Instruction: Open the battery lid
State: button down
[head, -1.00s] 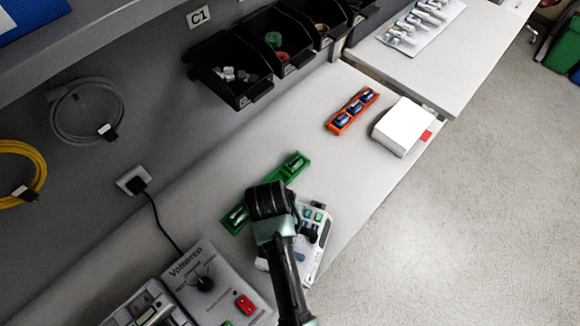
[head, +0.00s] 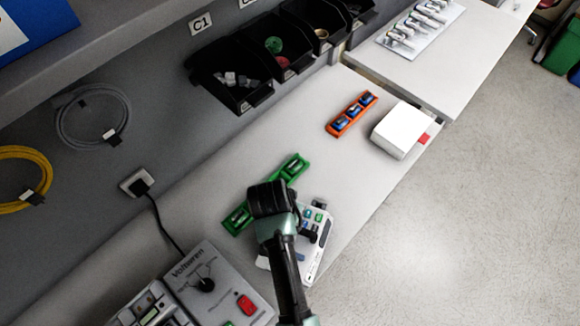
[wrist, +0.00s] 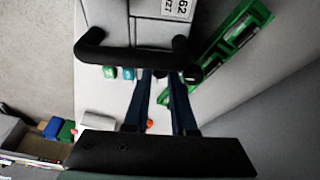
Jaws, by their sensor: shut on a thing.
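A white infusion pump (head: 318,240) with coloured keys lies on the bench, partly covered by my arm in the head view. In the wrist view its grey case (wrist: 110,15) fills the top, with a black bar handle (wrist: 125,57) across it. A seamed grey panel, seemingly the battery lid (wrist: 155,33), shows behind the handle. My gripper (wrist: 161,72) has its fingers close together, reaching to the lower edge of this panel by the handle. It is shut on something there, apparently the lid. The handle hides the exact contact. The lid looks closed.
A green battery holder (head: 292,168) lies close beside my gripper. An orange holder (head: 351,114) and a white box (head: 400,130) stand farther along the bench. A grey tester (head: 215,285) sits at the front left. The bench between the holders is clear.

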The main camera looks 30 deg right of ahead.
jog(key=shift+w+d+r, duration=0.1)
jog(key=shift+w+r, duration=0.05)
jog(key=shift+r, duration=0.1)
jog(key=shift+d+r+p, duration=0.1)
jog(key=shift+r+p, duration=0.15)
jog(key=shift+p, duration=0.15)
dwell(0.3)
jog(key=shift+w+d+r+p, duration=0.2)
jog(key=shift+r+p, duration=0.1)
jog(key=shift+p, duration=0.1)
jog(key=shift+r, duration=0.15)
jog(key=shift+d+r+p, duration=0.2)
jog(key=shift+p, duration=0.2)
jog(key=shift+r, duration=0.1)
